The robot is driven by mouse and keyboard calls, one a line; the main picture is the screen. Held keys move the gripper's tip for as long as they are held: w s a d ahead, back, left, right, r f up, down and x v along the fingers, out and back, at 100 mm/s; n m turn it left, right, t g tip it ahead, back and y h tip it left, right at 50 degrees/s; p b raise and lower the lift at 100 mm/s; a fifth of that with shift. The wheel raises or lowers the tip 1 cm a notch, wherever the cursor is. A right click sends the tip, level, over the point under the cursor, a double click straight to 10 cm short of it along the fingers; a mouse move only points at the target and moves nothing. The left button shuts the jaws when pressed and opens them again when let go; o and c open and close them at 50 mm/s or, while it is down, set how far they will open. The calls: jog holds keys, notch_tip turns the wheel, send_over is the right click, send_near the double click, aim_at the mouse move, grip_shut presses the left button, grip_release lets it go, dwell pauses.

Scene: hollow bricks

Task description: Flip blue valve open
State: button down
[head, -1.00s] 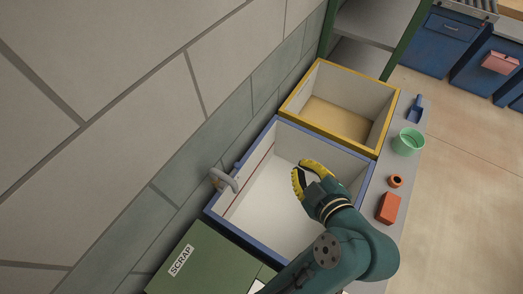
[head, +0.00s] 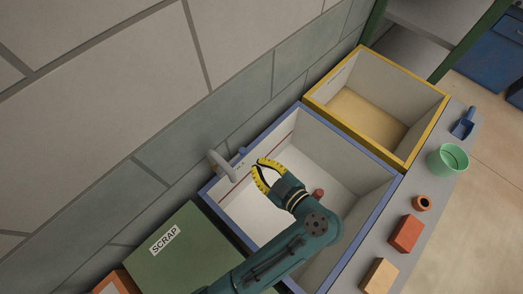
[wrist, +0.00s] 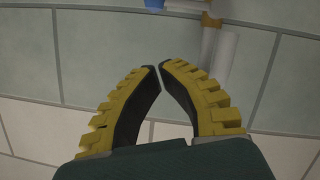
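The small blue valve (head: 242,151) sits on the wall beside the grey spout (head: 222,164), above the basin's rim. In the wrist view a bit of blue, likely the valve (wrist: 154,3), is cut off at the top edge, beside a pale pipe (wrist: 222,50) with brass-coloured parts. My gripper (head: 256,164) has yellow ridged fingers and is over the blue-rimmed basin (head: 362,138), just right of and below the valve, apart from it. In the wrist view its fingertips (wrist: 158,67) almost meet, with nothing between them.
A yellow-rimmed bin (head: 432,92) stands beyond the basin. A green SCRAP lid (head: 185,250) is at lower left. A reddish piece (head: 318,193) shows in the basin. A green cup (head: 447,160), orange brick (head: 406,233) and tan brick (head: 380,275) stand on the right ledge.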

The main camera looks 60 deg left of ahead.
aim_at(245, 152)
jog(key=a+f, duration=0.1)
jog(key=a, duration=0.1)
jog(key=a+f, duration=0.2)
jog(key=a, duration=0.1)
jog(key=a+f, duration=0.2)
jog(key=a, duration=0.1)
jog(key=shift+s+a+f+b, duration=0.1)
jog(key=shift+s+a+b, duration=0.1)
jog(key=shift+s+b, duration=0.2)
